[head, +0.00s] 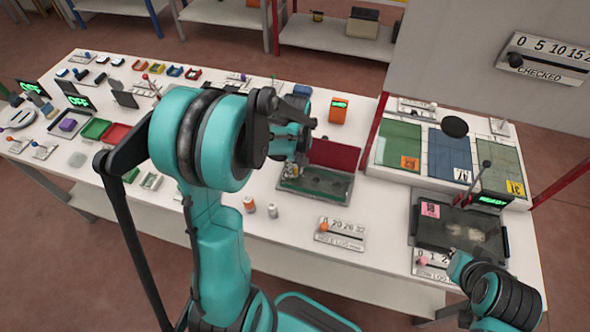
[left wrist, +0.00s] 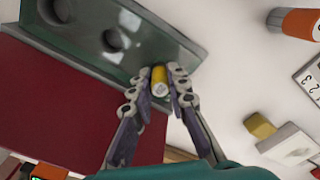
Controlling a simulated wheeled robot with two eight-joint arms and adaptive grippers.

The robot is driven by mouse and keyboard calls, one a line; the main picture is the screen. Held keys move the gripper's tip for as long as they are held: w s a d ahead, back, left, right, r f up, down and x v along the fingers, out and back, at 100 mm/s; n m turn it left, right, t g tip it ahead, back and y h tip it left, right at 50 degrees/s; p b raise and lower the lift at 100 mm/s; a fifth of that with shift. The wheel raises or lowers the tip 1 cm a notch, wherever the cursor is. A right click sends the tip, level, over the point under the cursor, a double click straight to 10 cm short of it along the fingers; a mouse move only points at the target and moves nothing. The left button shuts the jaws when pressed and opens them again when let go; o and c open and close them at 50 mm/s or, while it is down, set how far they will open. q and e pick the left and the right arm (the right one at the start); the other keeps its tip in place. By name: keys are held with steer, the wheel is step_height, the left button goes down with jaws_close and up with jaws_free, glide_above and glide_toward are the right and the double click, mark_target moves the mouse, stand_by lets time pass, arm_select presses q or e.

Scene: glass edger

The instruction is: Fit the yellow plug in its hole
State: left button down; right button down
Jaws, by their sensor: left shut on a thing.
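The yellow plug (left wrist: 159,82) is held upright-looking between the two fingers of my left gripper (left wrist: 159,88) in the left wrist view. It is over the end of the green block (left wrist: 150,38); whether it touches the block or sits in a hole cannot be told. Two dark round holes (left wrist: 114,40) show in the block, apart from the plug. In the head view my left gripper (head: 292,162) is at the left end of the green block (head: 317,184), and its fingers and plug are largely hidden. My right gripper (head: 460,265) is at lower right, its fingers unclear.
A red lid (head: 334,154) stands open behind the block. An orange device (head: 338,110) stands behind. A dark tray (head: 460,228) is at right.

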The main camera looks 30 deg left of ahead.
arm_select(q)
steer(key=shift+f, duration=0.2)
steer(key=c, duration=1.5)
jaws_free()
steer(key=shift+o, duration=0.2)
